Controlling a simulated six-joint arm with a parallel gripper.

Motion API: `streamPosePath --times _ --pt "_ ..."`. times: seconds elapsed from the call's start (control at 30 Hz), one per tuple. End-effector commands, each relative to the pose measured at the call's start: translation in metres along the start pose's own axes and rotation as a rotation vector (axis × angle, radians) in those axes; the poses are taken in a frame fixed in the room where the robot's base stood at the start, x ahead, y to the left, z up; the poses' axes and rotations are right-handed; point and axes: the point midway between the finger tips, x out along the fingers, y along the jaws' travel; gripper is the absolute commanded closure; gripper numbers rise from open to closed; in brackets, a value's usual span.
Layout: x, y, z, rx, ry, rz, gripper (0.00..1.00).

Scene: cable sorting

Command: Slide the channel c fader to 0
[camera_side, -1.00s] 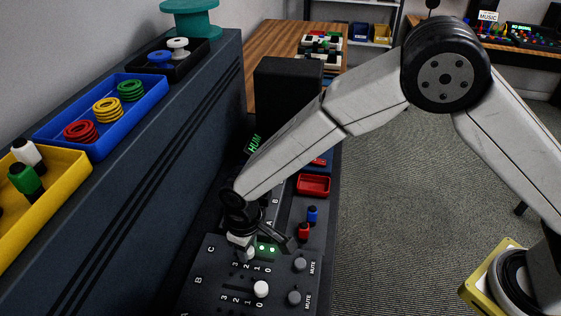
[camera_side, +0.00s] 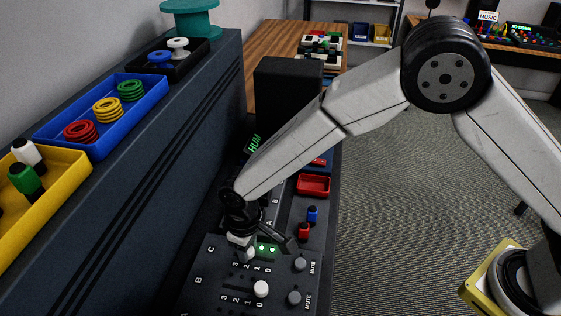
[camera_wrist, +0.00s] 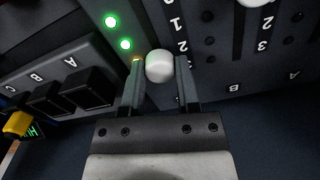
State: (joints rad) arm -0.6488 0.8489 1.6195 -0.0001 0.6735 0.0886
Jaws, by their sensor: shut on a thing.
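The dark mixer panel (camera_side: 215,285) has fader rows lettered A, B and C, with scales from 3 to 0. The white channel C fader knob (camera_wrist: 160,66) sits between the two fingers of my gripper (camera_wrist: 159,78), which is shut on it. In the side view my gripper (camera_side: 246,246) comes down over row C, and the knob is largely covered. The knob stands around the 2 to 3 end of its scale; the exact mark cannot be told. The channel B fader knob (camera_side: 261,289) is near its 0 end.
Two lit green lamps (camera_wrist: 118,32) are beside the row C fader. Grey mute knobs (camera_side: 300,264), a red and a blue plug (camera_side: 312,214) and a red tray (camera_side: 313,185) lie right and behind. A dark raised ledge (camera_side: 150,190) with coloured trays is at the left.

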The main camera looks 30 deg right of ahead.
Motion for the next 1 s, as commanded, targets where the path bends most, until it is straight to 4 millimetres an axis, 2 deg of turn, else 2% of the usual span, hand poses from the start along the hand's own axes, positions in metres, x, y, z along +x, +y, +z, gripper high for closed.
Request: streamPosePath --times 0.57,0.77,1.0 --pt "-0.001 0.000 0.001 0.000 0.001 0.000 1.00" --pt "-0.001 0.003 0.013 0.000 0.002 0.000 1.00" --pt "-0.001 0.009 0.039 0.000 0.002 0.000 1.00"
